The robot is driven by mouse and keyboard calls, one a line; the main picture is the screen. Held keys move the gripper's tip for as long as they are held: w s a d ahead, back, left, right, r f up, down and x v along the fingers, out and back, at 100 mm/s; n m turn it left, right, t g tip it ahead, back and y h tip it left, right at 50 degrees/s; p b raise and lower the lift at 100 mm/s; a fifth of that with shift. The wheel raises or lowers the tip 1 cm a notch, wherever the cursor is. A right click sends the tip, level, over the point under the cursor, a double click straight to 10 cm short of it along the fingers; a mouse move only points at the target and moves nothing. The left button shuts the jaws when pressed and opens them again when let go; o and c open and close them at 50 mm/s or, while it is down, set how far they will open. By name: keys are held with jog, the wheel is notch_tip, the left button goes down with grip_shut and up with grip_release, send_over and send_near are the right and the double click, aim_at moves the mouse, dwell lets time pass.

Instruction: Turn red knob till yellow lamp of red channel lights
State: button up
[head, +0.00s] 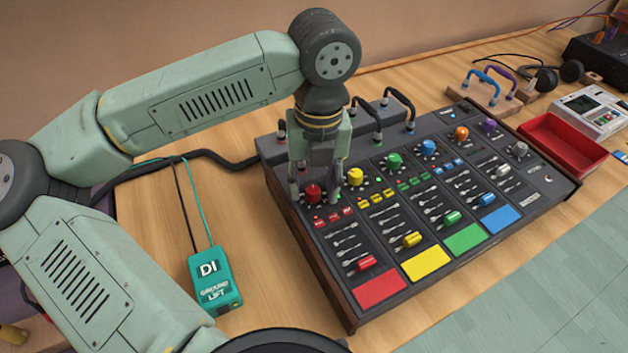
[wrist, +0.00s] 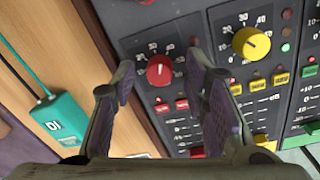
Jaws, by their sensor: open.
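The red knob (head: 313,193) sits at the top of the red channel, the leftmost strip of the dark mixer (head: 345,300). In the wrist view the red knob (wrist: 159,71) shows a pale pointer mark, with a printed scale around it. My gripper (head: 315,200) points down at it, with a finger on each side. In the wrist view my gripper (wrist: 160,76) is open, and gaps show between its fingers and the knob. The right finger covers part of the red channel's lamp column; I cannot make out its yellow lamp.
A yellow knob (head: 355,176) stands close right of my gripper, with green, blue and other knobs beyond. Cable plugs (head: 283,130) rise at the mixer's back edge. A teal DI box (head: 215,282) lies to the left. A red tray (head: 562,145) is at the right.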

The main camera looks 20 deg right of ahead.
jog(key=shift+c, duration=0.5)
grip_shut()
jog(key=shift+f+m+b, duration=0.15)
jog(key=shift+m+b, duration=0.15)
jog(key=shift+b, duration=0.3)
jog(key=shift+f+m+b, duration=0.1)
jog(key=shift+m+b, duration=0.8)
jog(key=shift+b, duration=0.2)
jog(key=shift+m+b, duration=1.2)
jog(key=shift+m, duration=0.4)
jog(key=shift+r, duration=0.25)
